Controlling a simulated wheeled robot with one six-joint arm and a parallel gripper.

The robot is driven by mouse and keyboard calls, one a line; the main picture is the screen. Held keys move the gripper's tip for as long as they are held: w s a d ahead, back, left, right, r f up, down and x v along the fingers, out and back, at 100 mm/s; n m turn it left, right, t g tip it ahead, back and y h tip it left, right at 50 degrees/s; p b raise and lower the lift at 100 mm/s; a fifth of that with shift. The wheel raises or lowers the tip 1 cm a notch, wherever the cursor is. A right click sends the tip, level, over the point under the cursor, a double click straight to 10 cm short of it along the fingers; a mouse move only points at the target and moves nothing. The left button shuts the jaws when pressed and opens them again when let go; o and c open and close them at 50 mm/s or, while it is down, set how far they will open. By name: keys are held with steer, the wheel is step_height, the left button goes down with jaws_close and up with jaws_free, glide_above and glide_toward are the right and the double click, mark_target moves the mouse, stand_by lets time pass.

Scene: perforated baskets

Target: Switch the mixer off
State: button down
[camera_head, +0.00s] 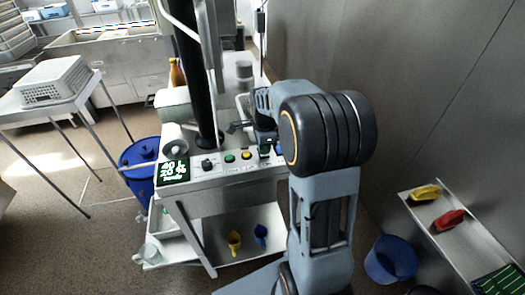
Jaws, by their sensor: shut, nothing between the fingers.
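The mixer is a steel cart with a control panel (218,163) on its front edge and a dark vertical column (190,70) rising from its top. A lit display with green text (174,170) is at the panel's left. To its right are a black knob (208,164), a green button (229,158), a yellow button (246,155) and a dark control (265,150) partly hidden by my arm. My gripper (238,127) is shut and empty, just above and behind the buttons. Whether it touches anything is unclear.
A perforated basket (55,82) is on the left table. At right are a wall, a blue bucket (391,259) and a bench (470,250).

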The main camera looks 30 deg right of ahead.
steer(key=shift+f, duration=0.4)
steer(key=shift+r, duration=0.15)
steer(key=shift+r+p, duration=2.6)
steer(key=shift+r, duration=0.9)
steer(key=shift+f, duration=0.1)
